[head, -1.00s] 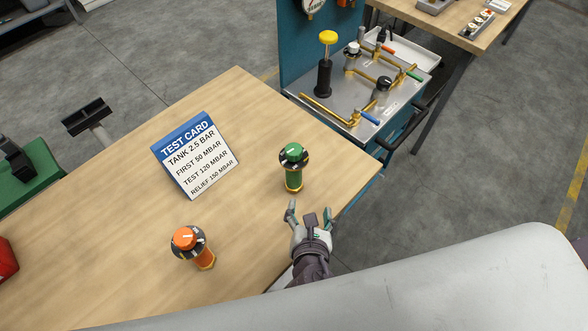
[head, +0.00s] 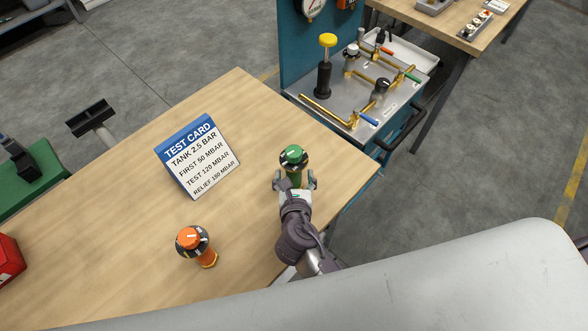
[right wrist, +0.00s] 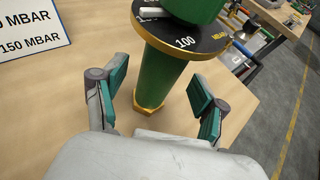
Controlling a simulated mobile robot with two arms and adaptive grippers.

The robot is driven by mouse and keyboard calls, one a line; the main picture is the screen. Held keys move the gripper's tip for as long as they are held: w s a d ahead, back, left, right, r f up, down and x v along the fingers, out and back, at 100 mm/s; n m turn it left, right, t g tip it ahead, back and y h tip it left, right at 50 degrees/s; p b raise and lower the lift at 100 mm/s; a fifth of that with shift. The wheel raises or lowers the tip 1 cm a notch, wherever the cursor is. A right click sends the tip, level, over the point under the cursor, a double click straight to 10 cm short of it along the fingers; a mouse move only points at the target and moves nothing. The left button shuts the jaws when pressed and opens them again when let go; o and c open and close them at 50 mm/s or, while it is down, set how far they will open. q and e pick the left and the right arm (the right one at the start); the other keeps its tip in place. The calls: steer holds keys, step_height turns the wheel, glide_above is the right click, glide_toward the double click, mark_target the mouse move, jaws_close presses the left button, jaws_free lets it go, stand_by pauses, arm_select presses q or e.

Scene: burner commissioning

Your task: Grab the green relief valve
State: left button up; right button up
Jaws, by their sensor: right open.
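The green relief valve (head: 293,158) stands upright on the wooden table, with a green knob, a dark dial ring and a brass foot. In the right wrist view its green body (right wrist: 163,80) rises between the fingers, and the knob is cut off at the top. My right gripper (head: 294,180) is open, with one finger on each side of the valve's lower body. In the right wrist view the gripper (right wrist: 160,97) shows gaps between both finger pads and the body. My left gripper is in no view.
An orange valve (head: 196,245) stands nearer on the table (head: 110,190). A test card (head: 197,158) stands left of the green valve. A blue cart with brass piping on a metal tray (head: 316,105) is beyond the table's right edge. A red object (head: 8,262) is at far left.

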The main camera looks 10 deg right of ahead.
steer(key=x, duration=0.2)
steer(key=shift+w+f, duration=0.2)
steer(key=shift+w, duration=0.1)
steer(key=shift+s+r, duration=0.1)
steer(key=shift+c, duration=1)
jaws_close()
